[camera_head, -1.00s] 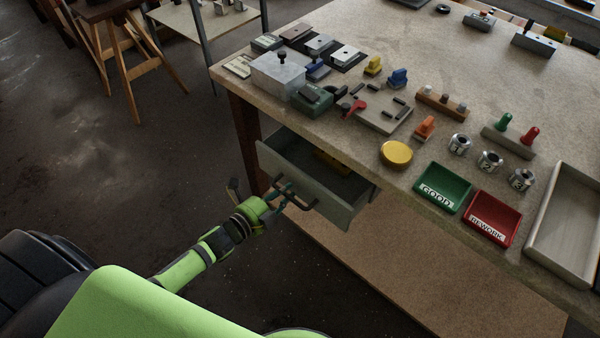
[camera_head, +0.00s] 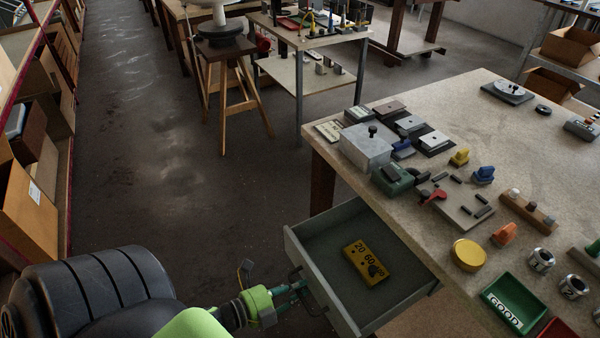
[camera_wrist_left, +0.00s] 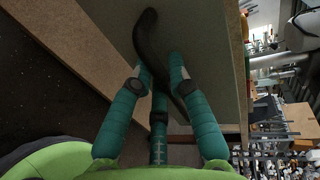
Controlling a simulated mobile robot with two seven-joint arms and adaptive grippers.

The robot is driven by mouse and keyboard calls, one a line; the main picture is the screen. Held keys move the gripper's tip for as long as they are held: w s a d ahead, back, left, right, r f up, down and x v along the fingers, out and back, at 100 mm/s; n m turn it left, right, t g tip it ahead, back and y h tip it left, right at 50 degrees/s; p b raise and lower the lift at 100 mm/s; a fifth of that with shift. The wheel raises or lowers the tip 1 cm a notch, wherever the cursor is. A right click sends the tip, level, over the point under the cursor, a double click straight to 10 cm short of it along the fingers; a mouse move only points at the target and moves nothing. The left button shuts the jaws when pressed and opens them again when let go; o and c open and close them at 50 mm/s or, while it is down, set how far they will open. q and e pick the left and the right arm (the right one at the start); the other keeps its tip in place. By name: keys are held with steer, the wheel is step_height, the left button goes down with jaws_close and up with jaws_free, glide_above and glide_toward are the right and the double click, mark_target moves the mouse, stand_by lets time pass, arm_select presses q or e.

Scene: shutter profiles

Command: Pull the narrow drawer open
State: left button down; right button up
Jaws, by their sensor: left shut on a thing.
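The narrow drawer (camera_head: 322,286) under the bench's left end stands pulled out, a grey box with its inside in plain view. A yellow block (camera_head: 366,262) marked "20 60" with a dark knob lies in it. My left gripper (camera_head: 299,287) is at the drawer front, shut on the dark bar handle (camera_wrist_left: 150,45). In the left wrist view the teal fingers (camera_wrist_left: 163,85) close around the handle, close to the grey front panel. The handle is partly hidden by the fingers. My right gripper is not in view.
The bench top (camera_head: 400,235) above the drawer holds a grey metal block (camera_head: 366,147), a yellow disc (camera_head: 468,254), a green GOOD tray (camera_head: 515,303) and several small parts. A wooden stool (camera_head: 230,90) stands behind. The floor (camera_head: 190,200) left of the drawer is clear.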

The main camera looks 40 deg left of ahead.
arm_select(q)
steer(key=c, duration=1.2)
jaws_free()
steer(key=shift+o, duration=0.2)
steer(key=v, duration=1.2)
